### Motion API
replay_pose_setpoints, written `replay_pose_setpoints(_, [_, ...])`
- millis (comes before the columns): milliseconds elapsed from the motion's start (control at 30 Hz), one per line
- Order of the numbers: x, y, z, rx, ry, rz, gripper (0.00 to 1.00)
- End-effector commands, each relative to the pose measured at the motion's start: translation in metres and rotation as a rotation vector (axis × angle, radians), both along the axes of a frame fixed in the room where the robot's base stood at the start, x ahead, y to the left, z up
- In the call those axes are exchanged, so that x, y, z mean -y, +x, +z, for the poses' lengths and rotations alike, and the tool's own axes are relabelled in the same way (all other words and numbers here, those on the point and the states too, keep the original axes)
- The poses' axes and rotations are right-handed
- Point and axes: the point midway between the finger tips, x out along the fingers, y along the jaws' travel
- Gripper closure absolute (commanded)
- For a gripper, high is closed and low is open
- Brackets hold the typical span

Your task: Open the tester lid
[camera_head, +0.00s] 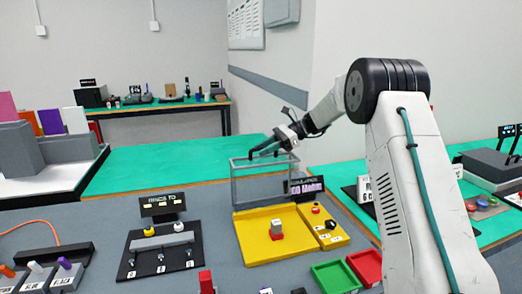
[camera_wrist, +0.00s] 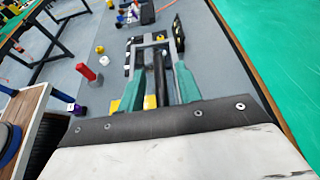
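A clear box with a grey frame (camera_head: 262,184), apparently the tester lid, stands behind the yellow tray on the grey table. The contact is too small to judge.
A yellow tray (camera_head: 255,249) holding a grey and red block (camera_head: 277,230) lies in front of the box. A black sign (camera_head: 305,188) stands at its right corner. Green (camera_head: 333,278) and red bins (camera_head: 366,265) are nearer. A green table (camera_head: 170,170) lies behind.

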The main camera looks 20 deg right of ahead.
Motion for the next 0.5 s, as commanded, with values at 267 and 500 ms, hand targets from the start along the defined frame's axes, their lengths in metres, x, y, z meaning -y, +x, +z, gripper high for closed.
replay_pose_setpoints(267, [0.046,-0.002,0.018,0.002,0.0,-0.004,0.66])
replay_pose_setpoints(500, [0.063,-0.003,0.026,0.0,0.0,-0.001,0.66])
